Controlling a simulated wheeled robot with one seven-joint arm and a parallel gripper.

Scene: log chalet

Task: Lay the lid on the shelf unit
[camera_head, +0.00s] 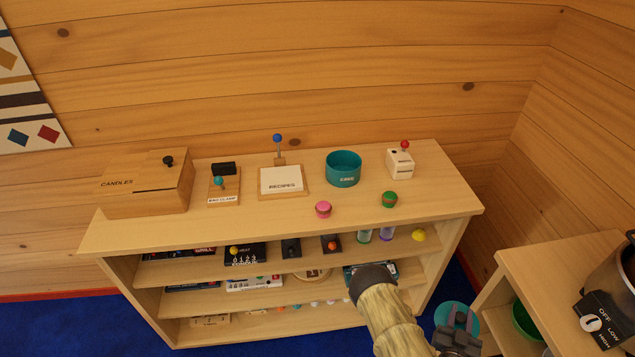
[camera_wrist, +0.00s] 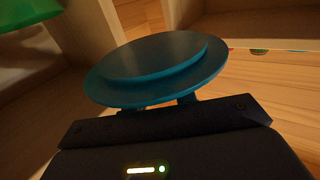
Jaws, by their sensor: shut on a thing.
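The teal round lid (camera_head: 450,310) is at the lower right in the head view, low beside the right end of the shelf unit. My gripper (camera_head: 459,325) is shut on it. In the wrist view the lid (camera_wrist: 155,65) fills the upper middle, with a raised round step on its face; my gripper (camera_wrist: 158,104) grips its near edge, the fingertips partly hidden. The wooden shelf unit (camera_head: 270,233) stands against the log wall, with a crowded top and several shelves below. An open teal tin (camera_head: 343,174) marked CAKE stands on its top.
On the top stand a CANDLES box (camera_head: 145,190), a RECIPES block (camera_head: 282,180), a white device (camera_head: 400,164), a pink cupcake (camera_head: 323,209) and a green one (camera_head: 390,199). The top's front right is bare. Another wooden unit (camera_head: 550,262) with a pot (camera_head: 612,270) stands at right.

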